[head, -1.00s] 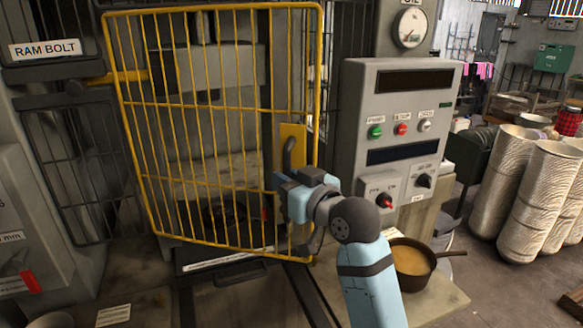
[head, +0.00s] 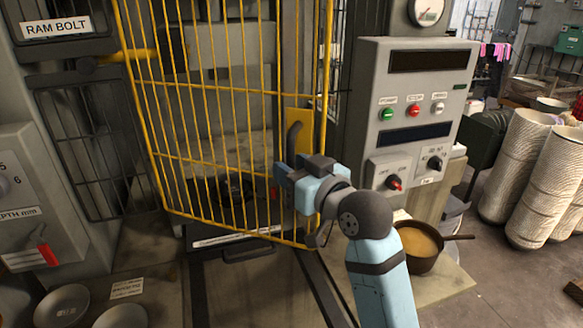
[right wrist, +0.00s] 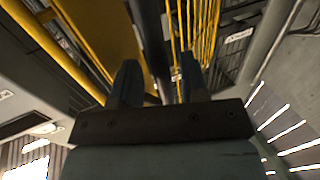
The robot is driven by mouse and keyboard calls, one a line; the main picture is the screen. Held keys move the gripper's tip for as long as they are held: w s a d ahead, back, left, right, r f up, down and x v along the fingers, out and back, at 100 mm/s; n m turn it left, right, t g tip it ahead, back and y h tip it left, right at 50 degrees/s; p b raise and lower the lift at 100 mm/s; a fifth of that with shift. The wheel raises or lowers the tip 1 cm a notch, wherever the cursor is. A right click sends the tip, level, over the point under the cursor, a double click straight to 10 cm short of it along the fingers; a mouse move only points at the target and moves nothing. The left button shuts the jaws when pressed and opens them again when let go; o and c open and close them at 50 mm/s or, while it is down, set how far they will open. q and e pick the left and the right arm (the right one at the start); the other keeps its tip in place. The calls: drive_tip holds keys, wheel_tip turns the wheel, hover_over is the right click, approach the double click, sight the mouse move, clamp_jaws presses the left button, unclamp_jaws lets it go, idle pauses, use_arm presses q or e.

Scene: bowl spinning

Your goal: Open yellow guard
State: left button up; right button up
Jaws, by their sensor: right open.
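The yellow guard (head: 204,88) is a barred gate across the machine's front, its lower edge slanting down to the right. A yellow plate (head: 304,117) with a dark curved handle (head: 294,140) is near its right edge. My right gripper (head: 281,178) is at the handle's lower end, partly hidden by its own body. In the right wrist view my right gripper (right wrist: 158,80) is open, with the dark handle (right wrist: 149,40) running between its fingers. I cannot tell whether the fingers touch it. My left gripper is out of view.
A grey control panel (head: 454,100) stands right of the guard. A pan (head: 424,259) of yellowish contents sits beside my right forearm. Stacked pale bowls (head: 513,165) stand at the far right.

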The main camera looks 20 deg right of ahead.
drive_tip(key=b+v, duration=0.1)
drive_tip(key=v, duration=0.6)
